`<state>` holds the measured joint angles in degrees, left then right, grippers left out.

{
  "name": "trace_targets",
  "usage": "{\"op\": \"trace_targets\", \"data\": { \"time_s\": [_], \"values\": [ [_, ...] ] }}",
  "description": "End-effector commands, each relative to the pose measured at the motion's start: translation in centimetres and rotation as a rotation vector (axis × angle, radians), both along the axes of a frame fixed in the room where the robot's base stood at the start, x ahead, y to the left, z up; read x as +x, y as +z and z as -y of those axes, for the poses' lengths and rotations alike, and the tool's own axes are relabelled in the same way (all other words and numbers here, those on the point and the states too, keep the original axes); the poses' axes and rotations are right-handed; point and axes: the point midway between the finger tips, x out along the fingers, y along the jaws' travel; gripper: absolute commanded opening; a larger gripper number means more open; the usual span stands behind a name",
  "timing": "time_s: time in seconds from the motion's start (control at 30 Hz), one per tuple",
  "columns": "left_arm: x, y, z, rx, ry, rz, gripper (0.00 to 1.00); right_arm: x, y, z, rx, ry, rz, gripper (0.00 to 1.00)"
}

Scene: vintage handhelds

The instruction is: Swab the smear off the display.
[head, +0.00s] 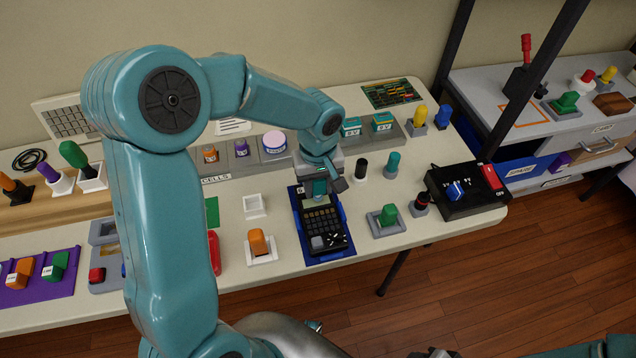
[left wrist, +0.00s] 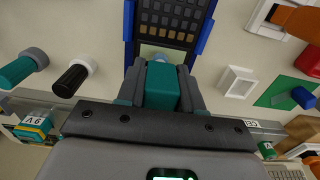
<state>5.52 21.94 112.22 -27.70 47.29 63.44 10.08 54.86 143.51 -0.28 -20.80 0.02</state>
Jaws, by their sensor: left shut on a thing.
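The dark handheld (head: 322,228) lies on a blue stand (head: 342,254) on the table, its keypad towards the front. In the left wrist view the handheld (left wrist: 172,22) runs away from me, with a strip of pale green display (left wrist: 172,52) at its near end. My left gripper (head: 320,188) is shut on a teal block (left wrist: 161,86), held at the display end of the handheld. The block covers part of the display. My right gripper is not in view.
An empty white square tray (head: 254,206) stands left of the handheld. An orange-topped piece (head: 258,243) sits in front of it. To the right are black (head: 361,169) and teal (head: 392,164) knobs, a green one (head: 388,214) and a black switch box (head: 468,199).

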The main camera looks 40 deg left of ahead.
Motion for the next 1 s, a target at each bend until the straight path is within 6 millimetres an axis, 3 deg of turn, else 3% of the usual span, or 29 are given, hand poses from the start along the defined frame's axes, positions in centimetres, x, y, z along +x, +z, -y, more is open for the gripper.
{"op": "trace_targets", "data": {
  "time_s": [1.0],
  "values": [
    [0.0,-1.3,0.0,0.0,0.0,0.0,0.0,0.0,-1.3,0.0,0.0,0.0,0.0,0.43]
  ]
}}
